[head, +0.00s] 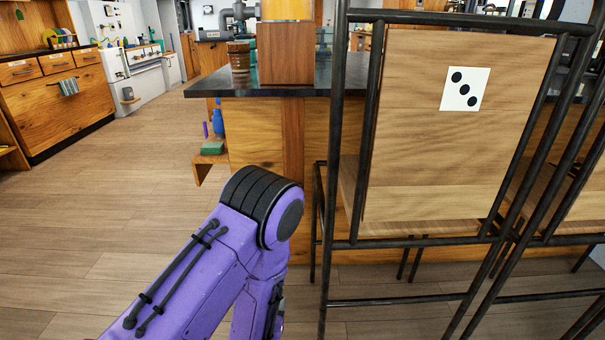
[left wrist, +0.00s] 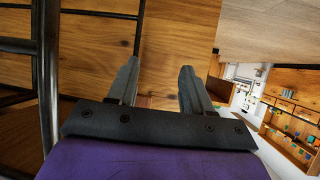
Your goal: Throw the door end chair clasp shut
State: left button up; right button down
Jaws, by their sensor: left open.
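A tall chair with a dark metal frame and a wooden back (head: 410,130) stands at the right in the head view. Its back bears a white card (head: 464,89) with three black dots. I cannot make out a clasp in either view. My left gripper (left wrist: 160,68) is open and empty in the left wrist view, its two fingers apart in front of wooden panelling. Dark chair bars (left wrist: 46,75) rise to the left of it, apart from the fingers. In the head view my purple left arm hides that gripper. My right gripper is in neither view.
A dark-topped counter (head: 222,88) stands behind the chair, with a brown cup (head: 239,62) and a wooden post on it. Another chair's seat (head: 589,205) shows at the right edge. The plank floor (head: 110,215) at the left is clear.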

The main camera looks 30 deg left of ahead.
pick_arm(q)
jog(key=w+r+t+y+p, duration=0.1)
jog(key=w+r+t+p, duration=0.2)
jog(key=r, duration=0.7)
jog(key=w+r+t+y+p, duration=0.1)
jog(key=w+r+t, duration=0.1)
jog(key=w+r, duration=0.5)
jog(key=w+a, duration=0.1)
jog(key=w, duration=0.1)
jog(key=w+a+r+b, duration=0.1)
jog(key=w+a, duration=0.1)
jog(key=w, duration=0.1)
jog(key=w+a+r, duration=0.1)
jog(key=w, duration=0.2)
jog(key=shift+a+r, duration=0.25)
jog(key=shift+a, duration=0.1)
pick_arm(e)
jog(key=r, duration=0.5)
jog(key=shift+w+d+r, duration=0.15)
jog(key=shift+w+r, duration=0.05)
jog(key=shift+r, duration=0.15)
pick_arm(q)
grip_shut()
